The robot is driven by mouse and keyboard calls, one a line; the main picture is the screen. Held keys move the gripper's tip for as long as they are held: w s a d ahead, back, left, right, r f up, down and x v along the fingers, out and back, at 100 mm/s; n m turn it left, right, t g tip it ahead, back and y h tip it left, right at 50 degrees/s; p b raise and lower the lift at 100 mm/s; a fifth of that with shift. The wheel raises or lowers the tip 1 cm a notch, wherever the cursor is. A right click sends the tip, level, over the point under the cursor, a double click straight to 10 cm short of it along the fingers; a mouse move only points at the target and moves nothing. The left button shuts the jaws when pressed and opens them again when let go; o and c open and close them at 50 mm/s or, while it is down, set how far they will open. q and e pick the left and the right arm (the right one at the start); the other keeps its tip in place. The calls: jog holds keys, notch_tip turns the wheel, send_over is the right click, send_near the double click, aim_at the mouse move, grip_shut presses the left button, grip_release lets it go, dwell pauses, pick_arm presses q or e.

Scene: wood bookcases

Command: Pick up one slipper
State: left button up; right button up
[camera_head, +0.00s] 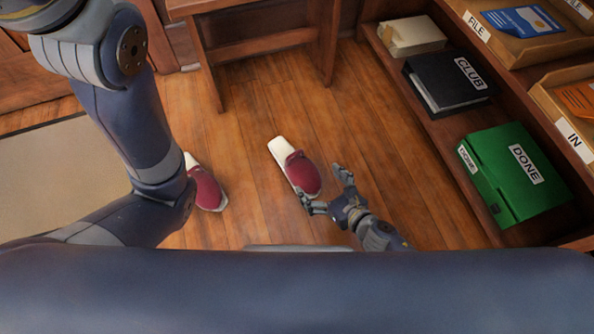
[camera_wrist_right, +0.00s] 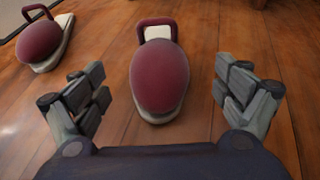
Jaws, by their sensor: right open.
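Two red slippers with pale soles lie apart on the wood floor. The right slipper (camera_head: 303,174) lies in the middle of the head view, and it shows centred in the right wrist view (camera_wrist_right: 159,78). The left slipper (camera_head: 207,190) is partly hidden behind my arm in the head view; it shows at the upper left of the right wrist view (camera_wrist_right: 40,41). My right gripper (camera_head: 324,187) is open and empty, close to the red toe end of the right slipper. In the wrist view its fingers (camera_wrist_right: 162,90) stand on either side of that slipper. My left gripper is not seen.
A bookcase on the right holds a green box file (camera_head: 512,172), a black binder (camera_head: 446,82) and paper trays (camera_head: 520,25). A wooden table leg (camera_head: 325,45) stands at the back. A pale rug (camera_head: 60,180) lies left. Floor around the right slipper is clear.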

aim_at(298, 166)
jog(key=shift+w+a+f, duration=0.2)
jog(key=shift+w+f, duration=0.1)
jog(key=shift+f, duration=0.05)
jog(key=b+x, duration=0.2)
jog(key=x, duration=0.3)
jog(key=b+x, duration=0.4)
jog(key=shift+a+f, duration=0.2)
jog(key=shift+f, duration=0.15)
jog(key=shift+w+a, duration=0.2)
jog(key=shift+w, duration=0.05)
jog(key=c, duration=1.2)
